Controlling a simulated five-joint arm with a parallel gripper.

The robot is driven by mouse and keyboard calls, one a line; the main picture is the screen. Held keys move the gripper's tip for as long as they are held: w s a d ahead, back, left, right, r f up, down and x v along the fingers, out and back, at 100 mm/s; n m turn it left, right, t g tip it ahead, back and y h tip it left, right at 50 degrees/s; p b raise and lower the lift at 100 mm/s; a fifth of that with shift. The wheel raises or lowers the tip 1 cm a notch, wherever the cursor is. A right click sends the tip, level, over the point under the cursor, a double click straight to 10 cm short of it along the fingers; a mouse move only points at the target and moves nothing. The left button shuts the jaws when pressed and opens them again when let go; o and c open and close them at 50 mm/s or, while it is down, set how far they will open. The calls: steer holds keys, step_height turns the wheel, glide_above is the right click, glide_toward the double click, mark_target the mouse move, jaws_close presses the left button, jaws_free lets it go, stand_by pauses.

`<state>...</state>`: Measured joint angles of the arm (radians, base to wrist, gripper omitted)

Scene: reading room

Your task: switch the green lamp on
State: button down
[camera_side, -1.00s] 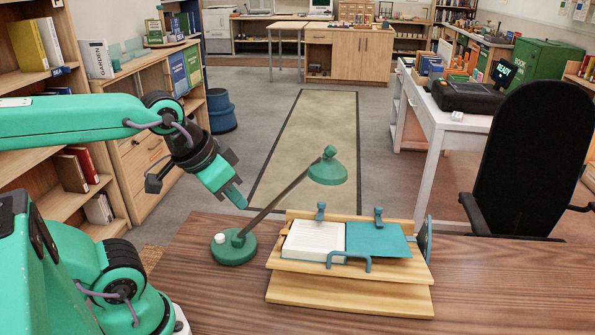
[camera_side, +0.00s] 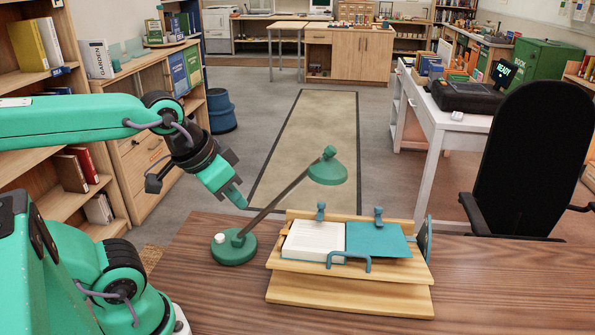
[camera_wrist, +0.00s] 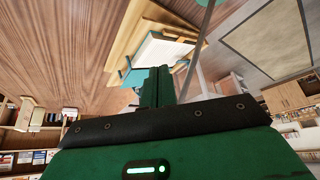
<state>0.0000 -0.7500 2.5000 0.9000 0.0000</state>
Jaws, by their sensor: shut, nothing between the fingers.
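I cannot make out a clear glow under the shade. My gripper (camera_side: 240,204) is shut and empty. In the side view it hangs above and behind the lamp base, left of the stem, apart from the knob. In the wrist view its fingers (camera_wrist: 157,84) are together; the lamp base and knob do not show there.
A wooden book stand (camera_side: 350,296) with an open book (camera_side: 314,241) and a teal cover (camera_side: 377,241) is right of the lamp. The desk (camera_side: 500,285) is clear further right. Shelves stand at the left, and a black chair (camera_side: 530,160) stands behind the desk.

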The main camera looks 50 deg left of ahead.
steer(key=shift+w+a, duration=0.1)
stand_by(0.4)
steer(key=n+g, duration=0.6)
steer(key=n, duration=0.3)
glide_above(219, 236)
steer(key=a, duration=0.1)
step_height(219, 236, down, 7)
steer(key=shift+w+r, duration=0.15)
steer(key=shift+w, duration=0.3)
steer(key=f, duration=0.9)
steer(key=d+f, duration=0.1)
steer(key=f, duration=0.4)
steer(key=shift+s, duration=0.3)
steer(key=shift+a, duration=0.1)
